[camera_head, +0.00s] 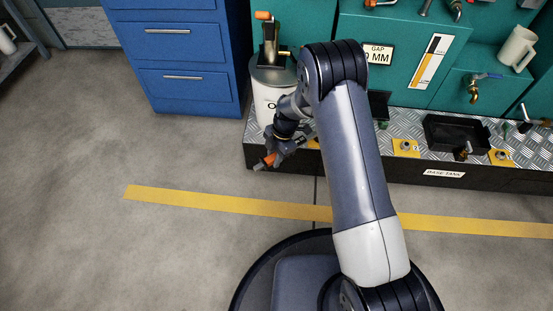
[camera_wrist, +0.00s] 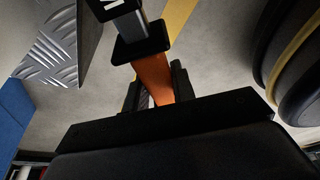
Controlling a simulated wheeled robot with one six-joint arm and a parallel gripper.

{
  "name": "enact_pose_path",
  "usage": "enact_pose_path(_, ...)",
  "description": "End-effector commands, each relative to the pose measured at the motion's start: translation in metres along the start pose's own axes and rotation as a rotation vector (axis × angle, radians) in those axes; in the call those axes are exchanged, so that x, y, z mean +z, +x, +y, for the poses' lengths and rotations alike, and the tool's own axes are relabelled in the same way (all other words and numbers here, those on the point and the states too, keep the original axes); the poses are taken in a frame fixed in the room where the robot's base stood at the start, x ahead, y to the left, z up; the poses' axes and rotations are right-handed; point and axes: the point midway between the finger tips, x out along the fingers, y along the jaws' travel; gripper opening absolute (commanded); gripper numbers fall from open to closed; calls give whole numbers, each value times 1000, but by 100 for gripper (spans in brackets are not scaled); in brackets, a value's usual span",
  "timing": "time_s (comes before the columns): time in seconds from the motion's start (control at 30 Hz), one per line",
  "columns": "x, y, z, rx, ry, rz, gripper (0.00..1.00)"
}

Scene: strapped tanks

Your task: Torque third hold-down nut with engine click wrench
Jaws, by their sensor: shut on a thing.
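My gripper (camera_head: 273,155) is shut on the orange handle of a wrench (camera_head: 264,163), low in front of the left end of the base tank. In the wrist view the orange handle (camera_wrist: 156,80) sits between my dark fingers, with a black collar and grey shaft above it. The wrench's far end is out of the wrist view. A nut (camera_head: 406,146) stands on a yellow plate marked 2 on the tread-plate top. Another yellow plate (camera_head: 503,157) lies farther right; its number is hard to read. A yellow patch further left is mostly hidden by my arm.
A black tray (camera_head: 455,133) sits on the base tank (camera_head: 442,173) between the two plates. A white drum (camera_head: 268,92) with an orange-handled fitting stands at its left end. Blue drawers (camera_head: 185,55) stand further left. The floor (camera_head: 190,150) with its yellow stripe is clear.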

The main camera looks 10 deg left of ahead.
Motion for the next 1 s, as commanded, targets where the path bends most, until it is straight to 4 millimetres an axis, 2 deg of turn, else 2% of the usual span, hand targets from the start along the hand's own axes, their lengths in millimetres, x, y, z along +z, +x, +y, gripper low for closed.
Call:
enact_pose_path(0.23, 1, -1, 18, 27, 78, -1, 0)
enact_pose_path(0.73, 1, -1, 23, 34, 107, -1, 0)
enact_pose_path(1.0, 4, -2, 40, 58, 184, -2, 0)
